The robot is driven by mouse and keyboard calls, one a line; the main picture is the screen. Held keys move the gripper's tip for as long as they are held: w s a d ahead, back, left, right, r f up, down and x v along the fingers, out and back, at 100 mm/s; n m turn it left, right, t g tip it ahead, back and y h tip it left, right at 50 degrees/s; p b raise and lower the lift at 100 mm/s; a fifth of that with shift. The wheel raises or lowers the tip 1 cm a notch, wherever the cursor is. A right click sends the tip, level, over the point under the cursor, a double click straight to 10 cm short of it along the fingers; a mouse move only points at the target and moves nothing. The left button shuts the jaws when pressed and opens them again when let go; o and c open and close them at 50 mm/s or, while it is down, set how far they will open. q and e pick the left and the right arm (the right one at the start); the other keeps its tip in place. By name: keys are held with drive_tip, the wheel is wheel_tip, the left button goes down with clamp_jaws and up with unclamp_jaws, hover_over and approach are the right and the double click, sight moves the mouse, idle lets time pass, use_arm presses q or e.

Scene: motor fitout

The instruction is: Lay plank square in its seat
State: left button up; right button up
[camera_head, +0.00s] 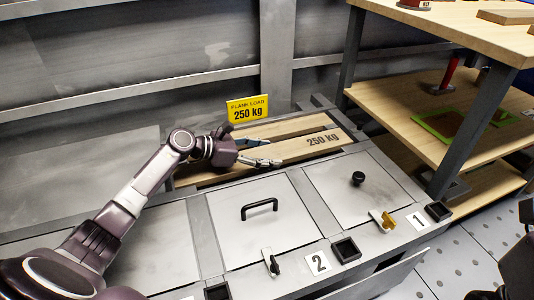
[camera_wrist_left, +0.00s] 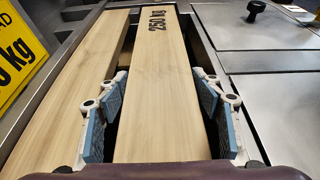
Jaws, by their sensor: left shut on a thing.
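The plank (camera_head: 290,151), pale wood marked "250 kg", lies lengthwise over the long recess at the back of the grey metal bench. It also shows in the left wrist view (camera_wrist_left: 158,75), running away from me. My left gripper (camera_head: 263,151) is shut across the plank, with its blue-padded fingers on both long sides in the left wrist view (camera_wrist_left: 162,110). Dark gaps show along both sides of the plank. I cannot tell whether its underside rests fully in the seat.
A second plank (camera_head: 285,128) lies behind, alongside the first. A yellow "PLANK LOAD 250 kg" sign (camera_head: 247,109) stands at the back. In front are a hatch with a black handle (camera_head: 259,209) and a lid with a black knob (camera_head: 358,178). Wooden shelving (camera_head: 400,103) stands at the right.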

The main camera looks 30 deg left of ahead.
use_arm(q)
drive_tip(key=o, duration=1.6)
drive_tip(key=shift+o, duration=0.7)
drive_tip(key=shift+f, duration=0.15)
wheel_tip(320, 180, up, 10)
